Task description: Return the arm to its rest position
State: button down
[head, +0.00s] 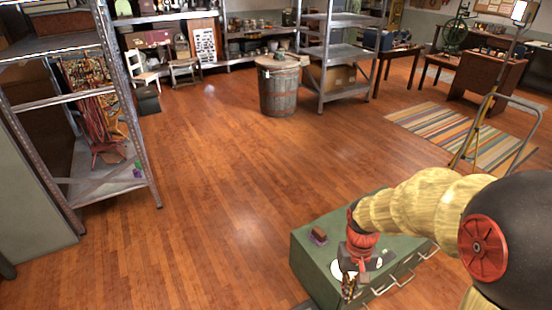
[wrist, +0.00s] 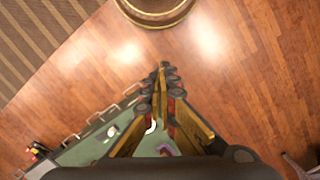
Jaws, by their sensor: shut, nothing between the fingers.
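My arm reaches in from the right of the head view, over a green cabinet (head: 312,262) with metal handles on its front side. My gripper (head: 349,288) points down at the cabinet's near part. In the wrist view my gripper's fingers (wrist: 165,78) meet at their tips with nothing between them. The green cabinet also shows below the fingers in the wrist view (wrist: 90,149), partly hidden by them. How high the fingertips are above the cabinet top is hard to tell.
A small purple-brown item (head: 318,237) and a white round item (head: 343,270) lie on the cabinet. A wooden barrel (head: 278,92) stands further back. A metal shelf (head: 105,178) stands at left, a striped rug (head: 462,135) at right. The middle floor is clear.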

jog(key=s+r+t, duration=0.3)
jog(key=s+r, duration=0.2)
jog(key=r, duration=0.6)
jog(key=s+a+r+t, duration=0.1)
jog(key=s+r+t, duration=0.3)
jog(key=r, duration=0.7)
jog(key=shift+s+n+p, duration=0.4)
jog(key=shift+s, duration=0.8)
jog(key=shift+r, duration=0.1)
